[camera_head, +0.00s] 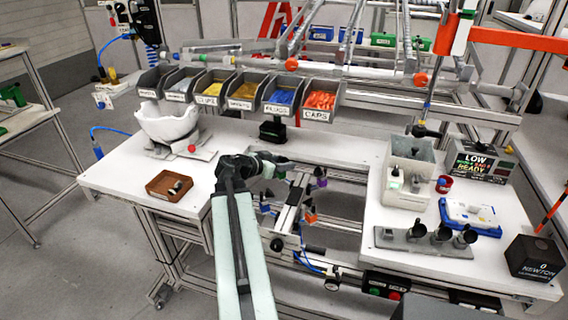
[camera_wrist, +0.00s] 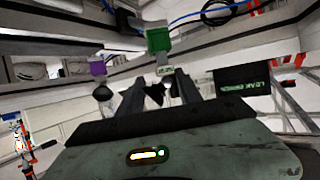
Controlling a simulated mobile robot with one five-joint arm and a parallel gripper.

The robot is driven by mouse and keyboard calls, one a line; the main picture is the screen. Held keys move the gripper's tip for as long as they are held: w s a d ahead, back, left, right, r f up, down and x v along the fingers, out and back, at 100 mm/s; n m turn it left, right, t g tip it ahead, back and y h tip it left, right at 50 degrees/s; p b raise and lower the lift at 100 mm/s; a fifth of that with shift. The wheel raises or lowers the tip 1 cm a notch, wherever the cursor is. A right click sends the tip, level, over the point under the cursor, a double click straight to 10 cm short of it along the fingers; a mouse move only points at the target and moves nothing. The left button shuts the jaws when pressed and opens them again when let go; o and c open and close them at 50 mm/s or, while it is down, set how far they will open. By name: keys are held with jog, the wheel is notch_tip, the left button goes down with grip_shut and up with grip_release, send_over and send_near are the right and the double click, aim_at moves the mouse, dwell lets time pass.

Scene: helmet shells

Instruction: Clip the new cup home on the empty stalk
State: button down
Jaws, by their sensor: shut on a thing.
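My gripper (camera_head: 284,166) is over the far end of the rail frame (camera_head: 290,213) in the gap between the tables. In the wrist view its two fingers (camera_wrist: 160,97) are shut on a small dark cup (camera_wrist: 154,95), partly hidden between them. A green block (camera_wrist: 158,40) with a pale labelled piece below it is just beyond the fingers; whether the cup touches it I cannot tell. To its left a purple block (camera_wrist: 97,68) carries a dark cup (camera_wrist: 103,92). The purple block (camera_head: 320,172) and an orange block (camera_head: 310,216) also show in the head view.
A brown tray (camera_head: 158,190) with a small part inside lies on the left table. A grey rack (camera_head: 390,240) with several dark cups stands on the right table, near a white-and-blue case (camera_head: 470,213). Labelled bins (camera_head: 240,104) line the back. A white shell (camera_head: 168,126) stands at left.

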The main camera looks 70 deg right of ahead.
jog(key=shift+f+b, duration=0.3)
jog(key=shift+f, duration=0.3)
jog(key=c, duration=0.7)
grip_release()
